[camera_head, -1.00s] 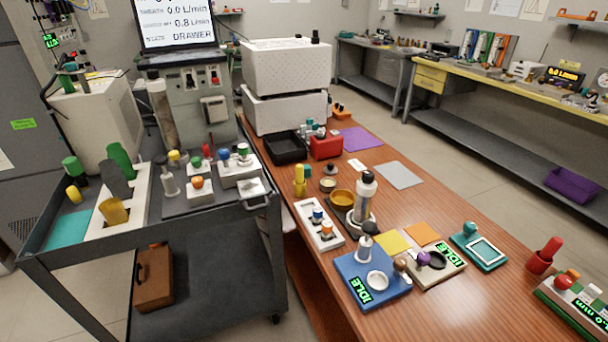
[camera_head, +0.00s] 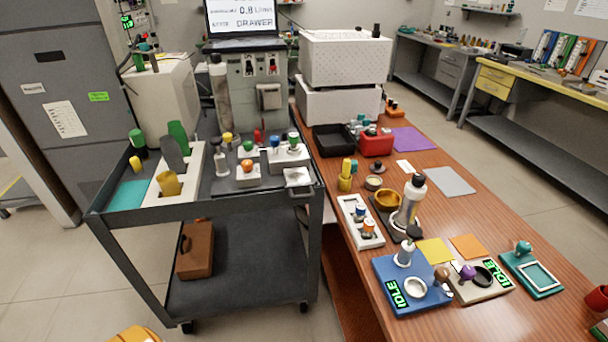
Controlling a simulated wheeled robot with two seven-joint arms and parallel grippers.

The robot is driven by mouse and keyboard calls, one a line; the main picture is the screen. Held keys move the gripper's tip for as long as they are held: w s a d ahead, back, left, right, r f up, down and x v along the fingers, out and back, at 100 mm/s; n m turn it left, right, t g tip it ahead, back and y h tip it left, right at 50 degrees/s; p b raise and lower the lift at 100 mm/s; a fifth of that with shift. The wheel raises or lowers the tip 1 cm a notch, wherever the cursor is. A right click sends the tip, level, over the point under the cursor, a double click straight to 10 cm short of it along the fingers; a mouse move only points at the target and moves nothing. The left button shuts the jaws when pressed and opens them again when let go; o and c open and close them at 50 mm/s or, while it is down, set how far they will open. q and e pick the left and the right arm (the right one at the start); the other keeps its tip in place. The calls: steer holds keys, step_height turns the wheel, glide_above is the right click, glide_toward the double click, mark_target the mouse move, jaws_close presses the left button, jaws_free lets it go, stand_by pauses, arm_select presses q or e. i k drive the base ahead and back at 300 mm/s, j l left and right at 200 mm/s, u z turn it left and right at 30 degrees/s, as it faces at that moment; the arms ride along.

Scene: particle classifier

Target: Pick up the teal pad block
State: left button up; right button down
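A teal block-like base (camera_head: 545,289) with a white-framed window lies on the right of the wooden table. A teal knob-topped handle (camera_head: 523,248) stands at its back left corner. A flat teal pad (camera_head: 128,195) lies on the left end of the grey cart. A small teal piece (camera_head: 354,165) stands behind a yellow cylinder on the table. I cannot tell from the picture which of these is the teal pad block. Neither of my grippers can be made out in view.
The cart (camera_head: 230,205) carries a white holder and several knobs. On the table are a blue IDLE device (camera_head: 410,300), a beige IDLE device (camera_head: 493,291), a bottle (camera_head: 408,205) and white boxes (camera_head: 345,60). A yellow rounded shape (camera_head: 137,334), unclear, shows at the bottom edge.

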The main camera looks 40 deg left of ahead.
mark_target(355, 168)
steer(key=i+j+u, duration=0.25)
steer(key=j+u, duration=0.25)
steer(key=i+j+u, duration=0.2)
steer(key=u, duration=0.25)
steer(key=i+j+u, duration=0.1)
steer(key=i+u, duration=0.4)
steer(key=k, duration=0.05)
